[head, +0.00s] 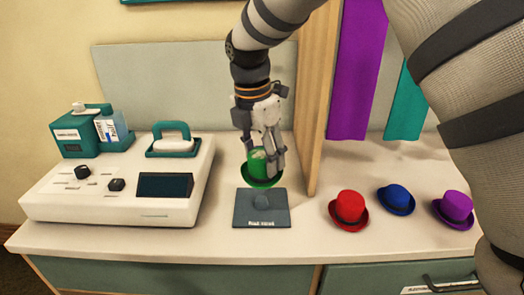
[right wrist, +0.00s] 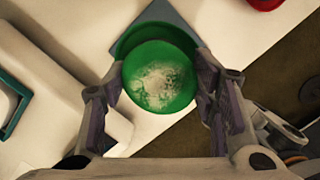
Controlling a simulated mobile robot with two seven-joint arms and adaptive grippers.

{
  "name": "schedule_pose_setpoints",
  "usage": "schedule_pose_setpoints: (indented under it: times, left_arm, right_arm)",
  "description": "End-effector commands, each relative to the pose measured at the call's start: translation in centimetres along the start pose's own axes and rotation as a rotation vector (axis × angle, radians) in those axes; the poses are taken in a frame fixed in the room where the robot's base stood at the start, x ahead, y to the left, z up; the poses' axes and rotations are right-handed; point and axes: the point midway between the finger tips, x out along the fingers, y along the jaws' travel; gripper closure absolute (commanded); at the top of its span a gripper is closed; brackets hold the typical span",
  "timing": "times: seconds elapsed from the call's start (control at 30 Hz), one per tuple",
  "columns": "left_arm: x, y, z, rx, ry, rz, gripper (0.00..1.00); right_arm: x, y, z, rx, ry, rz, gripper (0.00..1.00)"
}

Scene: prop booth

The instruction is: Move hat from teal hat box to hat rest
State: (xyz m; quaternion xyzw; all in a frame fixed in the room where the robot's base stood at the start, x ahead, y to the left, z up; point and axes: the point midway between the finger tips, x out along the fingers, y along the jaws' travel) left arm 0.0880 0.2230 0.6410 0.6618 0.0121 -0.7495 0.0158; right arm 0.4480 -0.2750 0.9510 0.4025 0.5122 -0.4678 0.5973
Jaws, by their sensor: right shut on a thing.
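My right gripper (head: 263,168) is shut on a green hat (head: 257,180), one finger on each side of its crown. The hat hangs brim down just behind and above a dark grey plate with a round knob, the likely hat rest (head: 247,213); its front label is too small to read surely. In the right wrist view the green hat (right wrist: 135,78) has a pale, dusty patch on its crown and sits between both fingers (right wrist: 160,85). A corner of the plate (right wrist: 176,18) shows behind it. I cannot make out a teal hat box. My left gripper is not in view.
A white machine (head: 110,205) with knobs and a dark screen stands left. A teal holder (head: 72,142) with bottles and a teal-handled brush (head: 172,140) are on it. Red (head: 349,208), blue (head: 396,199) and purple (head: 455,207) hats sit right of a wooden divider (head: 318,100).

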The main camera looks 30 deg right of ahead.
Motion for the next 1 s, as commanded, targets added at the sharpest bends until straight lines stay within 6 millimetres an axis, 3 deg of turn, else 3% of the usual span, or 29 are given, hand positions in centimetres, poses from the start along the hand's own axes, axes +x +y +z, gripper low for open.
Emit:
schedule_pose_setpoints:
  times: [0.4,1.0]
  left_arm:
    - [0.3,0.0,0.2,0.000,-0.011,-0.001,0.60]
    - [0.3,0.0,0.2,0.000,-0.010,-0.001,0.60]
  right_arm:
    - [4.8,-0.1,-0.8,0.002,0.001,-0.003,0.64]
    - [5.5,-0.1,-0.9,0.003,0.000,-0.001,0.64]
